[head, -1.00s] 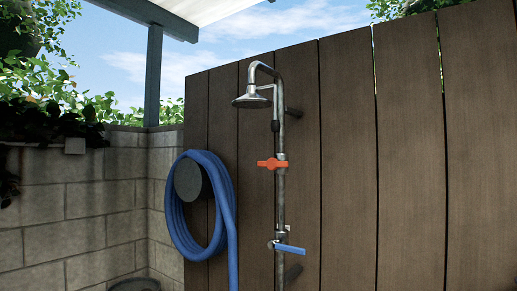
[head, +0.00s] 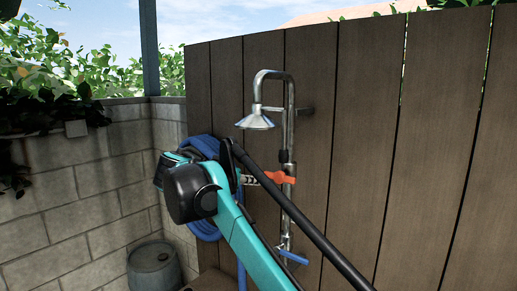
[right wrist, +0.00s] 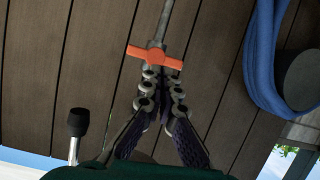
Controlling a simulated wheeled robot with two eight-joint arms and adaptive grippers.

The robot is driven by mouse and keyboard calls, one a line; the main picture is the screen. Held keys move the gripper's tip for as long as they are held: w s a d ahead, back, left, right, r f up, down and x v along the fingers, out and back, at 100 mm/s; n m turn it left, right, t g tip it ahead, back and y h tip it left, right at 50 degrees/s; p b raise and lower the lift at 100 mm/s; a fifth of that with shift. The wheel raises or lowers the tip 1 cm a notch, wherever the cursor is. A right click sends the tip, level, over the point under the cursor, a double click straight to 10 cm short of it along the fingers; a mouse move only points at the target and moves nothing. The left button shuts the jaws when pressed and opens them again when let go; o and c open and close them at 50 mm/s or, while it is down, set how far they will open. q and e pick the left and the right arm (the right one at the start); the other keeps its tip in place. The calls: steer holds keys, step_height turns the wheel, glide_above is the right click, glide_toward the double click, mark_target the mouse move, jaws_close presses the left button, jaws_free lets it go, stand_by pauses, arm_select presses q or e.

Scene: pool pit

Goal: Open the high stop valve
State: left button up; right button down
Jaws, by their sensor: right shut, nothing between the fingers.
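The high stop valve has an orange handle (head: 280,177) set across the upright metal shower pipe (head: 289,140). In the right wrist view the orange handle (right wrist: 155,57) lies crosswise over the pipe, just beyond my fingertips. My right gripper (head: 257,179) reaches in beside the handle's left end in the head view. In the right wrist view the right gripper (right wrist: 161,75) has its fingertips close together with nothing between them. I cannot tell whether they touch the handle. My left gripper is not in view.
A lower valve with a blue handle (head: 293,257) is on the same pipe. A shower head (head: 255,120) hangs above. A coiled blue hose (right wrist: 262,65) hangs on the wooden fence (head: 350,120). A dark barrel (head: 155,268) stands by the block wall (head: 60,200).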

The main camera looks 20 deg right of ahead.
arm_select(q)
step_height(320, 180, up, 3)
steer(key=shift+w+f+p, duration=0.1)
steer(key=shift+p, duration=0.7)
arm_select(e)
step_height(320, 180, up, 6)
steer(key=w+a+m+h, duration=0.1)
steer(key=w, duration=0.1)
steer(key=shift+w+a+r, duration=0.15)
steer(key=shift+w+r, duration=0.1)
steer(key=shift+w, duration=0.05)
steer(key=p, duration=0.2)
glide_above(282, 176)
steer(key=w+a, duration=0.3)
steer(key=a, duration=0.1)
step_height(282, 176, down, 2)
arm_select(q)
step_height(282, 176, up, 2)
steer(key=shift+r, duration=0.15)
arm_select(e)
steer(key=f, duration=0.4)
steer(key=shift+s+a+f, duration=0.15)
steer(key=shift+a+f, duration=0.05)
steer(key=shift+f, duration=0.05)
steer(key=shift+d, duration=0.1)
